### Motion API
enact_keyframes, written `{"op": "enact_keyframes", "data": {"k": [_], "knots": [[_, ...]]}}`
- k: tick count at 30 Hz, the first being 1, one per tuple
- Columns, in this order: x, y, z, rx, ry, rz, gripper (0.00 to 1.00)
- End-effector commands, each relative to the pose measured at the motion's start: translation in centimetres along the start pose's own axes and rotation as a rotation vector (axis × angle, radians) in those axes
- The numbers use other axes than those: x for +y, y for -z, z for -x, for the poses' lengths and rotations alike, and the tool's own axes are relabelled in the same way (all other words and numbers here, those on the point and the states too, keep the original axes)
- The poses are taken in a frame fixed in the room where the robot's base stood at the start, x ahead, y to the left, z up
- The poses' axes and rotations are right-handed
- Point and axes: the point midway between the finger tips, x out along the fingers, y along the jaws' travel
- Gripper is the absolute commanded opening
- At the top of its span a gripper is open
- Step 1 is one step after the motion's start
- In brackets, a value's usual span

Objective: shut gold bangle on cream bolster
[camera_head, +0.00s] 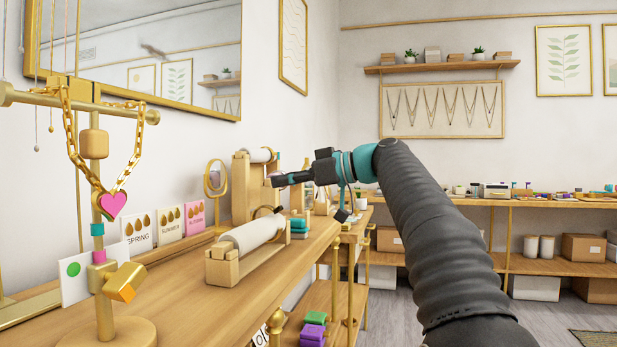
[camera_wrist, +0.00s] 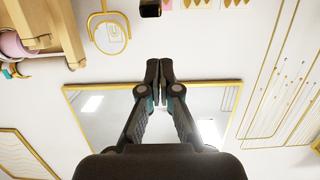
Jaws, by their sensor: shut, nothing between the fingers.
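A cream bolster (camera_head: 252,233) lies on a low wooden cradle on the long table. My gripper (camera_head: 277,181) is in the air above and a little right of the near bolster, in front of the tall stand, apart from both. In the wrist view its two fingertips (camera_wrist: 160,62) are together and empty. Part of a wooden stand (camera_wrist: 55,30) with curved coloured pieces shows at the upper left.
A necklace stand (camera_head: 97,230) with a gold chain and pink heart is at the near left. Season cards (camera_head: 170,226) and a small round gold mirror (camera_head: 216,176) stand along the wall. A large mirror (camera_head: 150,60) hangs above.

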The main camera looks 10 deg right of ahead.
Motion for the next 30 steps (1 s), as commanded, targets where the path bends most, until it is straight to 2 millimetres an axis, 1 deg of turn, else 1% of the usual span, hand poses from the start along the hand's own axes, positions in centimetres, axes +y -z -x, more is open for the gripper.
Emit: {"op": "enact_keyframes", "data": {"k": [1, 3, 6, 12, 16, 24, 25, 27, 30], "knots": [[-0.1, 0.1, -1.1, 0.000, 0.005, -0.001, 0.00], [-0.1, 0.1, -2.3, 0.000, 0.004, -0.001, 0.00], [0.0, -1.8, -1.4, -0.001, -0.002, -0.004, 0.00], [0.0, -3.3, -0.8, 0.000, 0.000, -0.002, 0.00], [0.0, -3.8, -0.6, 0.001, 0.000, -0.002, 0.00], [0.0, -3.8, -0.6, 0.001, 0.001, -0.001, 0.00], [0.6, -4.0, 0.5, 0.000, -0.002, -0.002, 0.00], [0.1, -3.9, -0.3, 0.001, 0.003, -0.001, 0.00], [-0.2, -4.0, -0.9, 0.010, 0.008, 0.000, 0.00]]}}
